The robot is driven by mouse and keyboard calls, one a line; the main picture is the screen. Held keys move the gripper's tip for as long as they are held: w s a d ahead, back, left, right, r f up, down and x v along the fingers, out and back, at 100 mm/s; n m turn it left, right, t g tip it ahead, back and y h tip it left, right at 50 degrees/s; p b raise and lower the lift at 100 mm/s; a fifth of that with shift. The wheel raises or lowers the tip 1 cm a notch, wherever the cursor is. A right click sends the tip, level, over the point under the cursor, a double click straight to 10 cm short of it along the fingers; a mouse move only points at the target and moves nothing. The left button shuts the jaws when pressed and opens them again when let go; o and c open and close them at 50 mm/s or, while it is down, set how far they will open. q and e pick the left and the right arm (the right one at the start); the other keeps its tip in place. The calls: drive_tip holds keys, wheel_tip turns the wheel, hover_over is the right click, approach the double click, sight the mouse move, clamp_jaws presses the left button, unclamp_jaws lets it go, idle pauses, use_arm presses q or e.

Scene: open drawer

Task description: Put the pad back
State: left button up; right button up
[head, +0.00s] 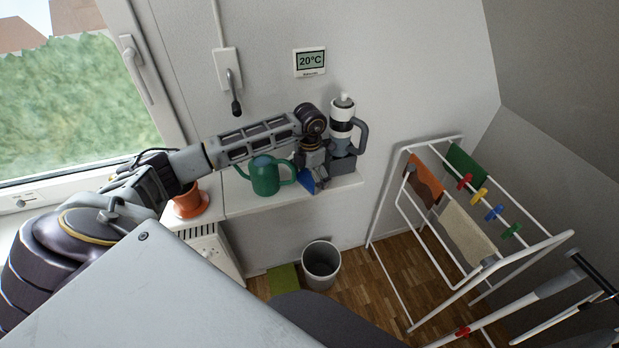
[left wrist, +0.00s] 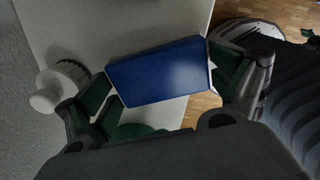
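The blue pad (left wrist: 160,72), a flat block with a pale edge, sits between the two fingers of my left gripper (left wrist: 163,80) in the left wrist view. Both fingertips meet its opposite short sides, so the gripper is shut on it. In the head view my left gripper (head: 311,168) points down over the white ledge, and part of the pad (head: 307,181) shows tilted below it. I cannot tell whether the pad touches the ledge. My right gripper is in neither view.
On the ledge (head: 240,206), a green watering can (head: 265,178) stands left of the gripper; a white and black bottle-like device (head: 343,115) with a handle stands close on its right. An orange pot (head: 190,203) is farther left. A bin (head: 321,265) and drying rack (head: 452,139) stand below.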

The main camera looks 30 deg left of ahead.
sight(310, 179)
use_arm(q)
drive_tip(key=shift+r, duration=0.1)
idle(0.4)
drive_tip(key=shift+r, duration=0.2)
wheel_tip(310, 179, up, 12)
drive_tip(key=b, duration=0.2)
drive_tip(key=shift+f, duration=0.15)
idle(0.7)
